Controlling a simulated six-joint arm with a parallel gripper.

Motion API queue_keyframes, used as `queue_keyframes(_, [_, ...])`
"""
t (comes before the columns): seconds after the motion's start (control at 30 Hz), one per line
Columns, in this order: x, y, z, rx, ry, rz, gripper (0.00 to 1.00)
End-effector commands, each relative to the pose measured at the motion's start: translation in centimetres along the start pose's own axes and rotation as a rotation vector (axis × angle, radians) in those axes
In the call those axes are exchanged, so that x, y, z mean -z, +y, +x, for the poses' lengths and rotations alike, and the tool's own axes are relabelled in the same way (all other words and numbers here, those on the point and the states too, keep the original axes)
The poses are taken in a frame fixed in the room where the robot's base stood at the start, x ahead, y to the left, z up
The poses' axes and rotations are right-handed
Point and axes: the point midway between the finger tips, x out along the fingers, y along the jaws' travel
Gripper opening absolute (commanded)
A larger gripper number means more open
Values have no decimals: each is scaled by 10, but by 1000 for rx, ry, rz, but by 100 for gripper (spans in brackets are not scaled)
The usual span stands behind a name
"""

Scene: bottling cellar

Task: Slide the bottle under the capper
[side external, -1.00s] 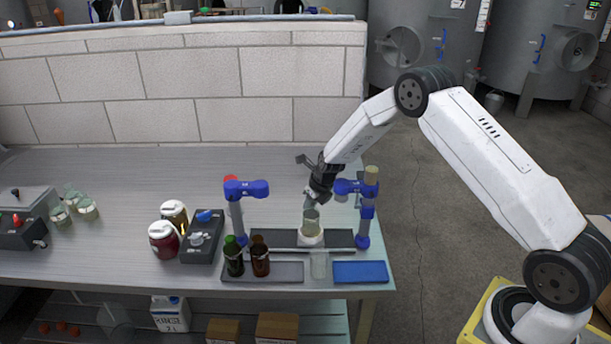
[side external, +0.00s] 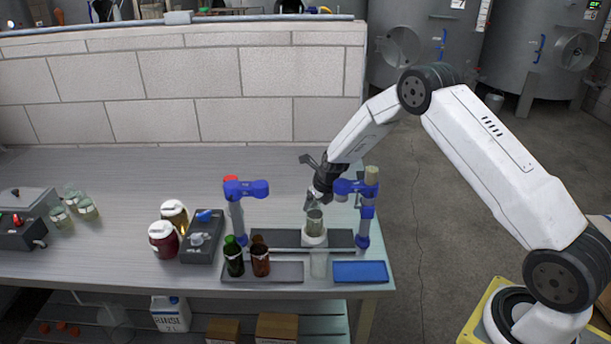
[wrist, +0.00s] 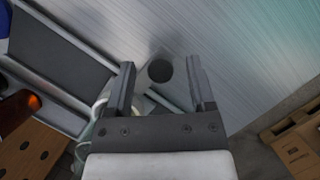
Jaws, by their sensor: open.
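A clear glass bottle (side external: 315,222) stands upright on a white puck (side external: 314,238) on the dark track (side external: 275,238). A blue station with a red top (side external: 236,200) stands at the left of the track. Another blue station with a tan top (side external: 366,205) stands at the right, close to the bottle. I cannot tell from its look which is the capper. My gripper (side external: 314,200) is open, low over the track at the bottle's upper part. In the wrist view its fingers (wrist: 161,88) are apart, with a dark round spot beyond them; contact with the bottle is unclear.
A green bottle (side external: 234,260) and a brown bottle (side external: 260,262) stand at the front tray (side external: 287,272). A blue tray (side external: 360,271) lies front right. Jars (side external: 163,238) and a dark control box (side external: 201,240) stand left. The bench behind the track is clear.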

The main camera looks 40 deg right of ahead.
Motion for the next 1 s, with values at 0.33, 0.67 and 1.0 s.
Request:
queue_keyframes(0.33, [0, 0, -22, 0, -1, 0, 70])
queue_keyframes(0.67, [-7, 0, -64, 0, -4, -1, 70])
queue_keyframes(1.0, [-23, 0, -105, -1, 0, 0, 70])
